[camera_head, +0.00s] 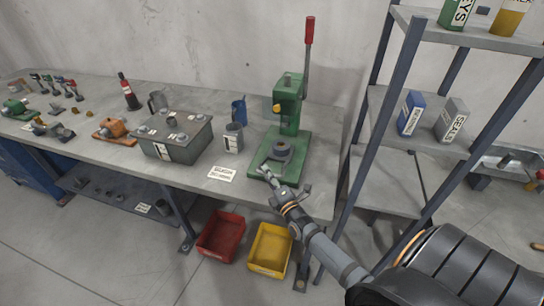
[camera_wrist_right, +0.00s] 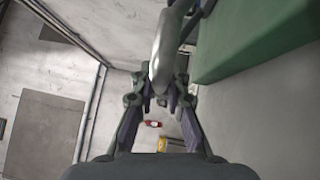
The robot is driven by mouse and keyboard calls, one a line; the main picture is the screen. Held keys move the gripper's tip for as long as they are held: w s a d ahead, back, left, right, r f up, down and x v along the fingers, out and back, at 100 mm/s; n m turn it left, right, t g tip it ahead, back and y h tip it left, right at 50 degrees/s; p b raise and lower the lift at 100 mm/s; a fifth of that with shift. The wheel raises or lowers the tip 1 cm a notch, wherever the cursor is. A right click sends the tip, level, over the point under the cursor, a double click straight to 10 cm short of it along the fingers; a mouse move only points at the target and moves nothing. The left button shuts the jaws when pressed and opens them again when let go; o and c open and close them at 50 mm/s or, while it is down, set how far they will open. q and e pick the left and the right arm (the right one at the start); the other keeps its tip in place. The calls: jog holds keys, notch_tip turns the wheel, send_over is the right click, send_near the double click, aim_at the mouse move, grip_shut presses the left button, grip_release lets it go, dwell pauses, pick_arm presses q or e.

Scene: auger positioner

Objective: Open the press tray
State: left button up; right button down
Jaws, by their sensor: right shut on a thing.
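The green press (camera_head: 290,100) stands upright near the right end of the workbench, with a red-tipped lever rising at its back. Its wide green base (camera_head: 296,150) lies on the bench top; a tray cannot be told apart from the base in the head view. My right gripper (camera_head: 268,176) is at the base's front edge. In the right wrist view, the right gripper (camera_wrist_right: 160,88) is shut on a curved grey metal handle (camera_wrist_right: 168,52). A green block face (camera_wrist_right: 245,45) is just right of the handle. My left gripper is out of view.
Red bin (camera_head: 221,236) and yellow bin (camera_head: 269,250) sit on the floor below the bench front. A metal shelf (camera_head: 400,180) stands close on the right. A grey mug (camera_head: 233,138) and white label (camera_head: 221,173) are left of the press.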

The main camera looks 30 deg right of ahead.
jog(key=s+a+p, duration=0.1)
jog(key=a, duration=0.1)
jog(key=s+a, duration=0.2)
jog(key=shift+s+a+r+p, duration=0.1)
jog(key=shift+s+a+p, duration=0.05)
jog(key=shift+s+p, duration=0.2)
jog(key=shift+s+a, duration=0.1)
jog(key=shift+a, duration=0.05)
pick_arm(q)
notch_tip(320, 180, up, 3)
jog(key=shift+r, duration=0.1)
pick_arm(e)
jog(key=c, duration=1.3)
grip_release()
jog(key=shift+c, duration=0.2)
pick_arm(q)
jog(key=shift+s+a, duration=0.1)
